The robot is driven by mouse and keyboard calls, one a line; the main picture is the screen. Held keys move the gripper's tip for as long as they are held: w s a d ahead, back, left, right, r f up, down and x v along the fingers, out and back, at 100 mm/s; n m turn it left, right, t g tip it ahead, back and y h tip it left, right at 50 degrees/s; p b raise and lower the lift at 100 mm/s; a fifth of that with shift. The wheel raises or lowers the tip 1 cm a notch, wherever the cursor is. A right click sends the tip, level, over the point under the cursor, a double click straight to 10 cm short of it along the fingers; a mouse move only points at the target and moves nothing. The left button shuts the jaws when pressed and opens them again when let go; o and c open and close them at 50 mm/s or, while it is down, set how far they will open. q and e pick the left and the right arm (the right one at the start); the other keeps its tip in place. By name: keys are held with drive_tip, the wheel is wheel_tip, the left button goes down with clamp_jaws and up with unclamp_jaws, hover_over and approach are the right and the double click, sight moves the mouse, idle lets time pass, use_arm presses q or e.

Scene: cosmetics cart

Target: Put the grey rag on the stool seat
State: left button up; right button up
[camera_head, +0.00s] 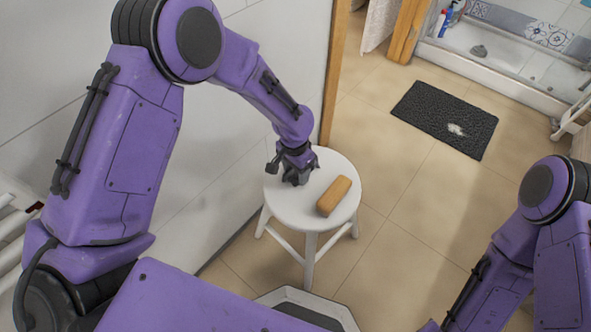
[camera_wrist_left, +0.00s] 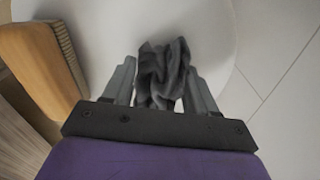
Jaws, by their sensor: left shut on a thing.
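The grey rag (camera_wrist_left: 162,72) is crumpled between the fingers of my left gripper (camera_wrist_left: 160,85) in the left wrist view. The left gripper is shut on it. In the head view the left gripper (camera_head: 296,178) is low over the left part of the white round stool seat (camera_head: 312,212). The rag is mostly hidden by the gripper there. I cannot tell whether the rag touches the seat. The seat also shows behind the rag in the left wrist view (camera_wrist_left: 110,30). My right gripper is out of view; only part of the right arm shows at the lower right.
A wooden brush (camera_head: 334,196) lies on the right part of the seat, beside the left gripper; it shows at the left in the wrist view (camera_wrist_left: 40,65). A wall is close left of the stool. A dark mat (camera_head: 445,118) lies on the otherwise open tiled floor.

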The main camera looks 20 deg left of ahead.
use_arm(q)
drive_tip(key=o, duration=1)
drive_tip(key=shift+f, duration=0.1)
drive_tip(key=r+p, duration=0.3)
drive_tip(key=r, duration=0.9)
drive_tip(key=shift+a+r+p, duration=0.15)
drive_tip(key=shift+a+p, duration=0.05)
drive_tip(key=shift+p, duration=0.1)
